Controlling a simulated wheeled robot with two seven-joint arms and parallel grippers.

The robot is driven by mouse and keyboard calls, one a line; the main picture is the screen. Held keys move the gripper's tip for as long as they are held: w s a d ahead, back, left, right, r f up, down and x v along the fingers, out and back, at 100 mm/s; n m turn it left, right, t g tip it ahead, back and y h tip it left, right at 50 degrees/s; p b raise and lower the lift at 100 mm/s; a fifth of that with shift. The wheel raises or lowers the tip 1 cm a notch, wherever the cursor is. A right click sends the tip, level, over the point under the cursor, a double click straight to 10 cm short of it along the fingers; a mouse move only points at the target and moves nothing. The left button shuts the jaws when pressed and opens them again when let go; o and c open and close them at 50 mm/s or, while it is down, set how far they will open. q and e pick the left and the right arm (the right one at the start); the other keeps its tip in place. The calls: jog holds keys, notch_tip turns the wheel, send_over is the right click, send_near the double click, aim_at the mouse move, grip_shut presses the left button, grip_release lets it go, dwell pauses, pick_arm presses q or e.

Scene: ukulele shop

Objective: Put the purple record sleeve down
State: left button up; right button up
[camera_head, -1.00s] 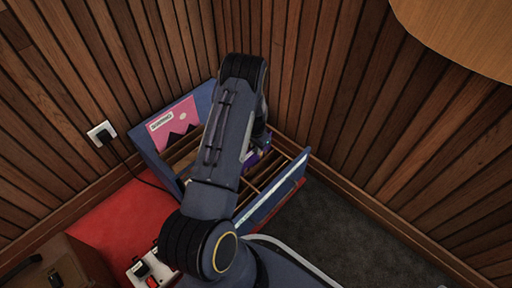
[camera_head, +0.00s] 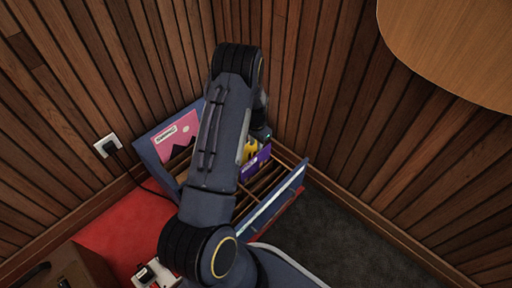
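The purple record sleeve (camera_head: 253,166), with a yellow figure on it, stands in the slatted compartments of a blue record rack (camera_head: 290,187) on the floor in the corner. Its left part is hidden behind my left arm. My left gripper (camera_head: 262,134) is just above the sleeve's top edge, mostly hidden behind my own forearm. Its fingers are too small and covered to show whether they are open or touch the sleeve. My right gripper is out of view.
A pink sleeve (camera_head: 178,135) stands at the rack's left end. A white power strip (camera_head: 155,274) lies on the red mat (camera_head: 125,228), with a cord to a wall socket (camera_head: 106,146). A brown case (camera_head: 70,268) is at lower left. A round wooden top (camera_head: 455,45) is at upper right.

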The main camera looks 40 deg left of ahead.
pick_arm(q)
jog(key=s+d+r+n+t+h, duration=0.1)
jog(key=s+d+r, duration=0.2)
jog(key=r, duration=0.6)
jog(key=s+d+r+n+t+h, duration=0.15)
jog(key=d+r, duration=0.25)
jog(key=r, duration=0.5)
jog(key=s+d+r+t, duration=0.1)
jog(key=s+d+r, duration=0.2)
jog(key=r, duration=0.5)
jog(key=s+d+r+t, duration=0.1)
jog(key=s+d+r, duration=0.2)
jog(key=s, duration=0.6)
jog(key=s+d+r+t+h, duration=0.1)
jog(key=s+d+r, duration=0.2)
jog(key=s+d, duration=0.4)
jog(key=shift+s+d+r+p, duration=0.2)
jog(key=shift+s+d+p, duration=0.1)
jog(key=shift+s, duration=0.7)
